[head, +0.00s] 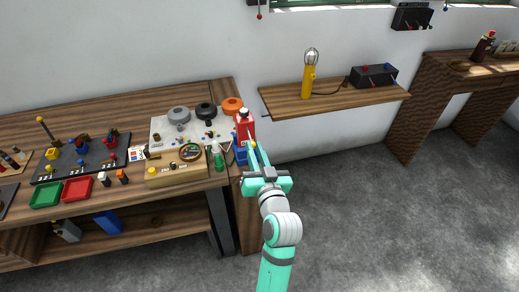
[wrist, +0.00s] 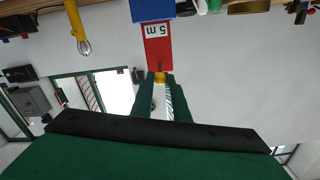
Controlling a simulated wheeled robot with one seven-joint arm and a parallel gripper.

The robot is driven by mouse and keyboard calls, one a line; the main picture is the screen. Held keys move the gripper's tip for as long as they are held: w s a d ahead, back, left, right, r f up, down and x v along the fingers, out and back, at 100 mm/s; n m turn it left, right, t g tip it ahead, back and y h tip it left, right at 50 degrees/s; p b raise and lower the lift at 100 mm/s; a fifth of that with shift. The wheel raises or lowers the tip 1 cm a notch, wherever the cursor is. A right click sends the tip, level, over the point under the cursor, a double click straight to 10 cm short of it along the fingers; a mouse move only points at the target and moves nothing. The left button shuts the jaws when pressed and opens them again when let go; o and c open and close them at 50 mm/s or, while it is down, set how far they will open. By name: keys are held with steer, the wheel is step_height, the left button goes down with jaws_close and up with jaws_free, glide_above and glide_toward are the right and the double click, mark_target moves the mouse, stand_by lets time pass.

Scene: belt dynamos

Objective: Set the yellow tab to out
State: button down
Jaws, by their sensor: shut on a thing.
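A red case (head: 244,126) marked "5 m" stands upright on a blue block (head: 241,156) at the right end of the workbench. In the wrist view, which looks upside down, the red case (wrist: 158,48) hangs below the blue block (wrist: 152,9) in the picture. The yellow tab (wrist: 160,79) shows at the case's edge, between my fingertips. My gripper (head: 254,148) reaches up to the case from the front right and is shut on the tab. My fingers partly hide the tab, and I cannot make it out clearly in the head view.
The workbench (head: 60,122) left of the case holds spools, a green bottle (head: 218,160), a beige box (head: 176,174) and red and green trays. A wall shelf (head: 335,97) to the right carries a yellow lamp (head: 308,80) and a black box. The floor at right is clear.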

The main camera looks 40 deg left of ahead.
steer(key=c, duration=1.7)
jaws_free()
steer(key=shift+a, duration=0.1)
steer(key=v, duration=1.1)
steer(key=shift+f, duration=0.1)
